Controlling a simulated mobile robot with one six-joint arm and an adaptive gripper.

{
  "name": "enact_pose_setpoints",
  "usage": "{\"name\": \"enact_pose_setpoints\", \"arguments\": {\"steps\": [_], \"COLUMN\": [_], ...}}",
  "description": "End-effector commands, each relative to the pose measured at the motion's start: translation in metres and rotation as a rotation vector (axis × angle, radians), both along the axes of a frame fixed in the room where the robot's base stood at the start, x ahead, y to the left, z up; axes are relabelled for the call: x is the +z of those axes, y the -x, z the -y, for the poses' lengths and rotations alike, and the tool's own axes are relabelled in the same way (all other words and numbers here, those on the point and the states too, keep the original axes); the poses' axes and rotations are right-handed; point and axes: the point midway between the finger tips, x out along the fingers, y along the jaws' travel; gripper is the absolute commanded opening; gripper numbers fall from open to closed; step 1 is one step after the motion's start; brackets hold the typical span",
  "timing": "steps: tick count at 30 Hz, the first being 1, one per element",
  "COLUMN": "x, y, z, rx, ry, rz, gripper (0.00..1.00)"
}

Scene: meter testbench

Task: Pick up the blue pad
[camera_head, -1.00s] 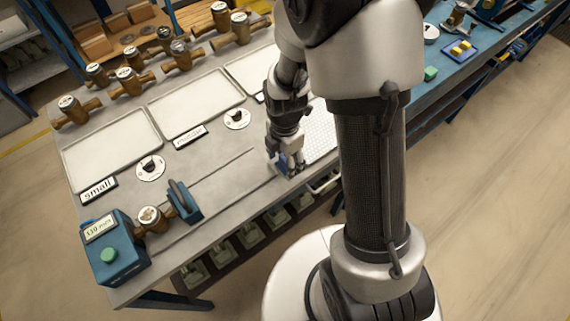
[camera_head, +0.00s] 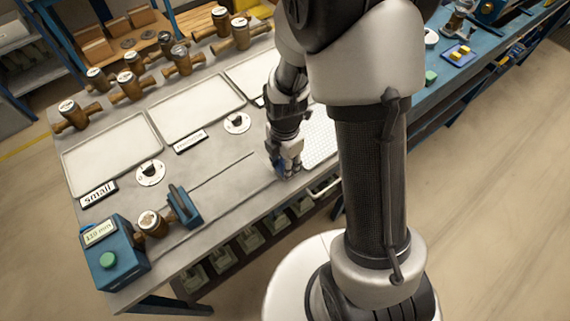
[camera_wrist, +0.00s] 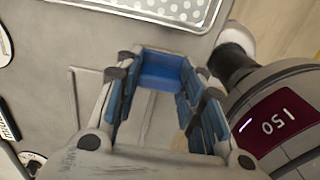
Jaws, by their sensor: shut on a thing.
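In the wrist view the blue pad (camera_wrist: 165,71) is a small blue block that spans the space between the fingertips of my gripper (camera_wrist: 163,82). The fingers are shut on it from both sides. The fingers' inner faces are blue too. In the head view my gripper (camera_head: 286,168) points down at the front edge of the grey bench, and only a bit of blue (camera_head: 277,168) shows beside the fingers. I cannot tell whether the pad touches the bench top.
White trays (camera_head: 197,108) and several brass meters (camera_head: 130,87) stand behind. A blue test device (camera_head: 112,255) with a meter and clamp is at the front left. The bench middle (camera_head: 215,170) is mostly clear.

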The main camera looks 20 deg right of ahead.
Motion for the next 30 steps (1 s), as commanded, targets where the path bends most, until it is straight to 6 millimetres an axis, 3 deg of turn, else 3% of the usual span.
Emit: {"name": "enact_pose_setpoints", "arguments": {"steps": [8,21,30], "x": [0.041,0.161,0.195], "y": [-0.002,-0.001,0.000], "z": [0.000,0.000,0.000], "rx": [0.000,0.000,0.000], "ry": [0.000,0.000,0.000], "rz": [0.006,0.006,0.002], "gripper": [0.13,0.13,0.13]}}
